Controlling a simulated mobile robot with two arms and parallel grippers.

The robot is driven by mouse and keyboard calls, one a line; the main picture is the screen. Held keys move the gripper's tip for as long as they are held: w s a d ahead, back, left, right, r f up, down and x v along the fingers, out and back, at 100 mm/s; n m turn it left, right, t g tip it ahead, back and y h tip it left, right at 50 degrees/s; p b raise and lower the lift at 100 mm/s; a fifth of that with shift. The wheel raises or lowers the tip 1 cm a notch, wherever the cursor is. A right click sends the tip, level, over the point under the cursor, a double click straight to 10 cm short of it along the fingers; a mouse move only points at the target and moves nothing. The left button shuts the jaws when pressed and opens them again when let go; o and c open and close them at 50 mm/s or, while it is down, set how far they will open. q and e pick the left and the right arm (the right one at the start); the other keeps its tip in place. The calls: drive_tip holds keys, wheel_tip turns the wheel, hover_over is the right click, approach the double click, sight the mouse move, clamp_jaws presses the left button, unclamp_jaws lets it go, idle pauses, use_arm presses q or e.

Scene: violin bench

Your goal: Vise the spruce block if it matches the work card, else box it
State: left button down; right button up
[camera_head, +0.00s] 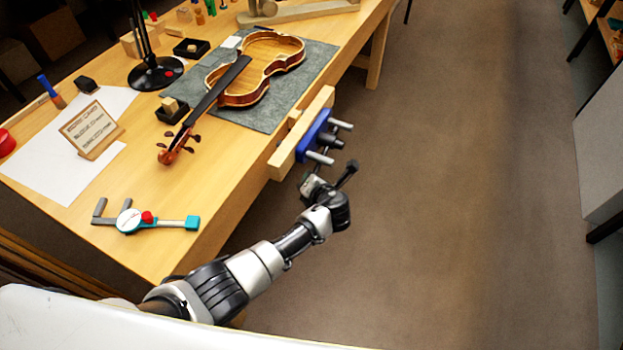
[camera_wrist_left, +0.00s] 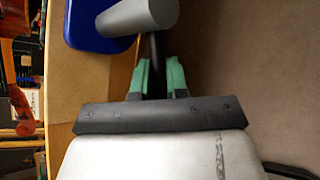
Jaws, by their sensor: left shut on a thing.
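My left gripper (camera_head: 325,186) is at the front of the vise, low beside the bench edge. Its green fingertips (camera_wrist_left: 158,78) are shut on the black vise handle (camera_head: 347,174), which also shows in the left wrist view (camera_wrist_left: 155,55). The vise (camera_head: 313,138) has a blue body, grey rods and a long wooden jaw (camera_head: 285,157). A small pale wooden piece (camera_head: 294,117) shows between jaw and bench; I cannot tell if it is the spruce block. The work card (camera_head: 90,128) stands on a wooden holder; its text is unreadable. My right gripper is not in view.
A violin (camera_head: 258,80) lies on a grey mat (camera_head: 315,58). A black box (camera_head: 166,113) with a pale block stands beside its neck. A dial caliper (camera_head: 130,220) lies near the front edge. A lamp base (camera_head: 155,74) stands farther back. The floor at right is clear.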

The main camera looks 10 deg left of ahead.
use_arm(q)
drive_tip(key=c, duration=1.2)
unclamp_jaws()
drive_tip(key=shift+s+d+f, duration=0.1)
drive_tip(key=shift+s+d, duration=0.05)
drive_tip(key=shift+d, duration=0.1)
drive_tip(key=shift+o, duration=0.4)
drive_tip(key=p+v, duration=0.2)
drive_tip(key=v, duration=0.8)
drive_tip(key=shift+s+r+p, duration=0.25)
drive_tip(key=shift+s+p, duration=0.05)
drive_tip(key=shift+p, duration=0.05)
drive_tip(key=shift+d, duration=0.1)
drive_tip(key=shift+c, duration=0.2)
